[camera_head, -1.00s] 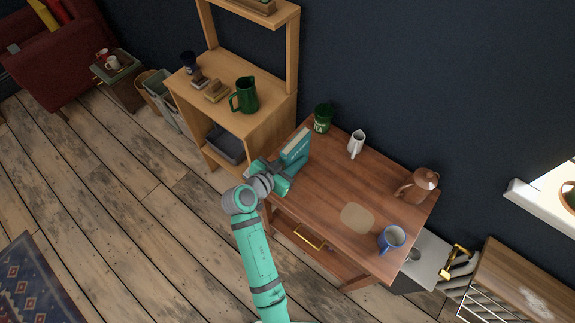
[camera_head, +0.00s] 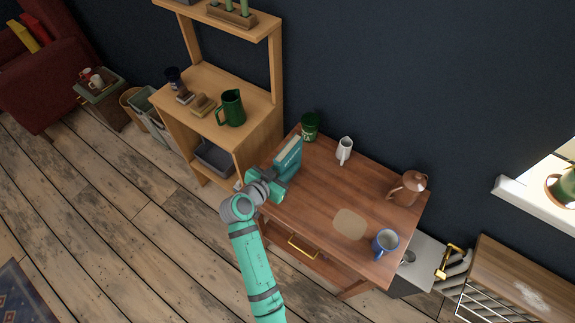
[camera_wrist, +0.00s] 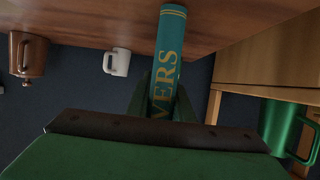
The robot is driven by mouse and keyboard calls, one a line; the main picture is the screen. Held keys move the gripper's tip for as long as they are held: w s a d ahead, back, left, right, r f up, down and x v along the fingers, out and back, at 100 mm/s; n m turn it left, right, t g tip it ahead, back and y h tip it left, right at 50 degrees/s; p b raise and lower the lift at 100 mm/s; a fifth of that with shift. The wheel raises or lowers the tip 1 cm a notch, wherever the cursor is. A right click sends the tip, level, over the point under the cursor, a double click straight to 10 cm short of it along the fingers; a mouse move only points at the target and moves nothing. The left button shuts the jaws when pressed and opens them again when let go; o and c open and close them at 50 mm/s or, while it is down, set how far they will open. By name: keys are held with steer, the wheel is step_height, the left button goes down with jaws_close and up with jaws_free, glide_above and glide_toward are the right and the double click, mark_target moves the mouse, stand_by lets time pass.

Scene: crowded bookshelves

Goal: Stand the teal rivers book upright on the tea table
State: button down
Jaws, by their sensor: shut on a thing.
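The teal rivers book (camera_head: 288,157) stands at the left end of the tea table (camera_head: 330,189), its cover toward the room. My gripper (camera_head: 272,184) is at the table's left edge, shut on the book. In the wrist view my gripper (camera_wrist: 163,108) has a finger on each side of the spine. I cannot tell whether the book touches the table.
On the table are a green canister (camera_head: 310,127), a white pitcher (camera_head: 345,151), a copper pot (camera_head: 408,188), a blue mug (camera_head: 385,243) and a tan mat (camera_head: 350,224). A wooden shelf unit with a green jug (camera_head: 231,108) stands left. The table's middle is clear.

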steer(key=shift+f, duration=0.2)
steer(key=c, duration=1.5)
jaws_free()
steer(key=shift+s+a, duration=0.1)
steer(key=shift+s+a, duration=0.85)
steer(key=shift+s, duration=0.35)
steer(key=shift+s+a, duration=0.85)
steer(key=shift+s, duration=0.3)
steer(key=shift+s+a, duration=0.85)
steer(key=shift+s, duration=0.35)
